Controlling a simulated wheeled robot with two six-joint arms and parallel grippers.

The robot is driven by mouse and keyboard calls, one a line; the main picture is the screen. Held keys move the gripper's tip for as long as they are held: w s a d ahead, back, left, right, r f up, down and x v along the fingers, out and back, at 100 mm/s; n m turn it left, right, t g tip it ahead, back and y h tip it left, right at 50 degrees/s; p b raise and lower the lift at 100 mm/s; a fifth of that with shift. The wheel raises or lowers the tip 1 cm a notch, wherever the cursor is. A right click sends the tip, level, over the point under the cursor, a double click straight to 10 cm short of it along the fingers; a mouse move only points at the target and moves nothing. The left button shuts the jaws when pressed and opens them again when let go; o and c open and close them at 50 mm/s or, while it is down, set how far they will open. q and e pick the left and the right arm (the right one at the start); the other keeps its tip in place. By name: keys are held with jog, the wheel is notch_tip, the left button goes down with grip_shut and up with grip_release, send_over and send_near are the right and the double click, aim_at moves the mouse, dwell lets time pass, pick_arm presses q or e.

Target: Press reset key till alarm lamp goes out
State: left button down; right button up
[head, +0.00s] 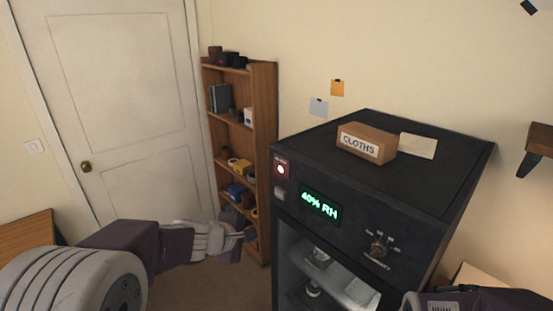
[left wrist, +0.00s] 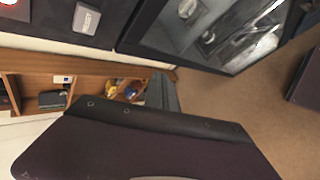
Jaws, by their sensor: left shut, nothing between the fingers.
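The black cabinet (head: 340,240) stands at the right in the head view. Its alarm lamp (head: 281,169) glows white in a red surround at the upper left of the front. The grey reset key (head: 280,193) is just below the lamp; in the left wrist view the key (left wrist: 87,18) is near the top left, with the lit lamp (left wrist: 12,3) cut by the corner. My left gripper (head: 251,233) is shut and empty, lower than the key and to its left, apart from the cabinet.
A green display (head: 320,206) reads 40% RH, with a knob (head: 378,246) to its right. Below, the cabinet's compartment (head: 292,262) holds lens parts. A box marked CLOTHS (head: 367,143) lies on top. A wooden bookshelf (head: 264,110) stands behind my left gripper.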

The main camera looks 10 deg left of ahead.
aim_at(277, 197)
pick_arm(q)
notch_tip(277, 197, up, 8)
jog(key=a+f+p, duration=0.1)
jog(key=p, duration=0.4)
jog(key=w+d+p, duration=0.1)
jog(key=w+d, duration=0.3)
jog(key=w, duration=0.3)
jog(key=shift+d+r, duration=0.25)
jog(key=shift+d, duration=0.1)
pick_arm(e)
notch_tip(277, 197, up, 9)
jog(key=shift+a, duration=0.1)
pick_arm(q)
jog(key=shift+d, duration=0.1)
dwell(1.1)
jog(key=shift+w+d, duration=0.2)
jog(key=shift+w, duration=0.1)
